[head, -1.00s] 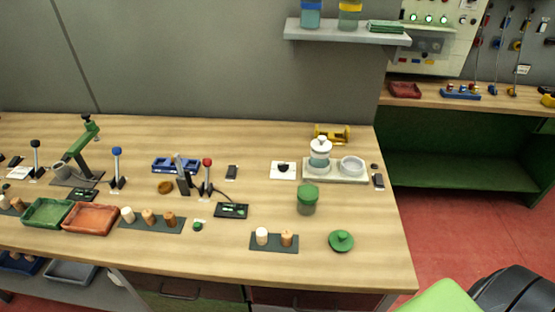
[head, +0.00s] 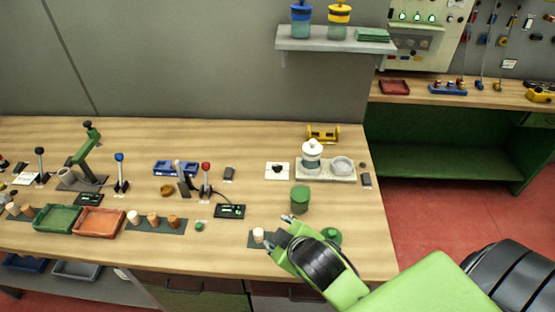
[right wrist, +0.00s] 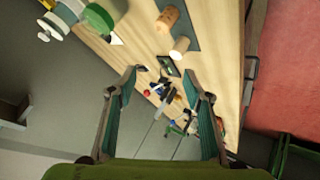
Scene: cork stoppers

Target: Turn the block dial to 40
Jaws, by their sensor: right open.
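A black knob (head: 277,168) sits on a white square plate (head: 271,176) on the wooden bench, left of the pale tray with the white-lidded jar. It looks like the dial; its markings are too small to read. My right gripper (head: 279,234) is in front of the plate, near the bench's front edge, over the dark mat with stoppers. It is open and empty, and its spread fingers also show in the right wrist view (right wrist: 172,84). The gripper is well apart from the knob. My left gripper is out of view.
A green-lidded jar (head: 300,200) stands between my right gripper and the pale tray (head: 325,177). A green lid (head: 331,235) lies partly behind my arm. A black display box (head: 230,211) and levers stand to the left. The bench around the plate is mostly clear.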

